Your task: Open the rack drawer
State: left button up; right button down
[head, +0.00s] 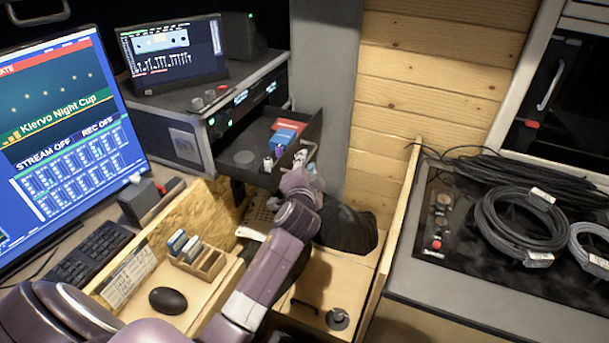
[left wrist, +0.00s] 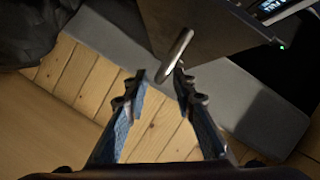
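The rack drawer (head: 268,140) is black and stands pulled out of the rack case (head: 205,112), with items inside. Its silver bar handle (head: 308,150) is on the front face; it also shows in the left wrist view (left wrist: 175,56). My left gripper (head: 304,162) is at the drawer front, close to the handle. In the left wrist view its two blue-padded fingers (left wrist: 162,74) are apart, with the handle's lower end between or just beyond the tips. I cannot tell whether a finger touches the handle. My right gripper is not in view.
Inside the drawer lie a red box (head: 288,125) and a blue box (head: 283,138). A monitor (head: 60,140), keyboard (head: 88,252) and mouse (head: 169,300) are on the left. A black bag (head: 348,228) sits below the drawer. Coiled cables (head: 520,225) lie on the right counter.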

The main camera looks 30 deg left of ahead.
pick_arm(q)
jog(key=v, duration=0.9)
jog(key=shift+s+r, duration=0.15)
jog(key=shift+s, duration=0.2)
jog(key=shift+d, duration=0.15)
jog(key=s+d+f+g+h, duration=0.1)
jog(key=s+d+f+h, duration=0.1)
jog(key=f, duration=0.8)
jog(key=s+d+f+g+h, duration=0.1)
jog(key=s+d+f+g, duration=0.15)
jog(key=f, duration=0.85)
jog(key=s+d+f+g+h, duration=0.1)
jog(key=d+f+h, duration=0.15)
jog(key=f, duration=0.75)
jog(key=s+d+f+g, duration=0.3)
jog(key=s+f, duration=1.1)
jog(key=f, duration=0.3)
jog(key=s+f+n+g, duration=0.1)
jog(key=s+f, duration=0.3)
jog(key=s, duration=0.6)
jog(key=s+a+f+n+g+h, duration=0.1)
jog(key=s+f, duration=0.3)
jog(key=s, duration=0.6)
jog(key=s+a+f+n+g, duration=0.1)
jog(key=s+f, duration=0.4)
jog(key=s, duration=0.5)
jog(key=shift+n+g, duration=0.5)
jog(key=shift+g, duration=0.75)
